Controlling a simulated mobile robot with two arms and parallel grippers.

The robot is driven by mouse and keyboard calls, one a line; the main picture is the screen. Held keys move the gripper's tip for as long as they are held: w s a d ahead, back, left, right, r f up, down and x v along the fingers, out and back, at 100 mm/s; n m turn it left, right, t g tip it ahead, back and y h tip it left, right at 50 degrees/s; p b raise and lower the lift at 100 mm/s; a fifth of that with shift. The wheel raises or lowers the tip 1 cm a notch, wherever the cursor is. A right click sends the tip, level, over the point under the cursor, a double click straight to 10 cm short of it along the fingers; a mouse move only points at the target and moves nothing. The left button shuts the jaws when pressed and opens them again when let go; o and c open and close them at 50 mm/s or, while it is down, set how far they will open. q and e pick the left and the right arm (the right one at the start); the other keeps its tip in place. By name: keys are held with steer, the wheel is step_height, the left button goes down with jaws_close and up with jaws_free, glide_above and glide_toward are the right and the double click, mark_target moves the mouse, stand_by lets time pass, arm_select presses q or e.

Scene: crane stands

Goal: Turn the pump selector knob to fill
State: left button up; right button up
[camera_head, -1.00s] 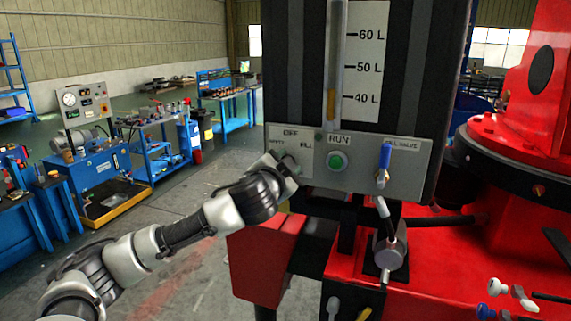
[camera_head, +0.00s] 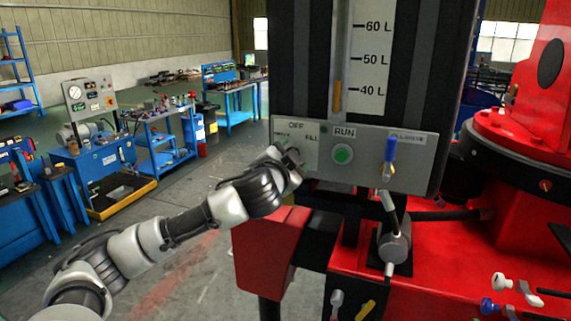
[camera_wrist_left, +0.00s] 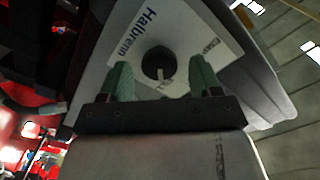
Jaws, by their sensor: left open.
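The pump selector knob (camera_wrist_left: 158,64) is a dark round knob with a pale pointer mark, on a light label plate in the left wrist view. My left gripper (camera_wrist_left: 160,66) is open, with one green-grey finger on each side of the knob. Gaps show between the fingers and the knob, and I cannot tell how deep the fingers reach. In the head view my left gripper (camera_head: 291,158) is at the left part of the grey control panel (camera_head: 370,170), below the OFF lettering and beside FILL. It hides most of the knob there. My right gripper is out of view.
A sight tube (camera_head: 339,70) with a litre scale is above. Red machinery (camera_head: 480,250) fills the lower right.

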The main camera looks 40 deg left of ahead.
arm_select(q)
steer(key=b+v, duration=0.4)
steer(key=v, duration=0.6)
steer(key=shift+s+b, duration=0.3)
steer(key=shift+b, duration=0.1)
steer(key=shift+f, duration=0.1)
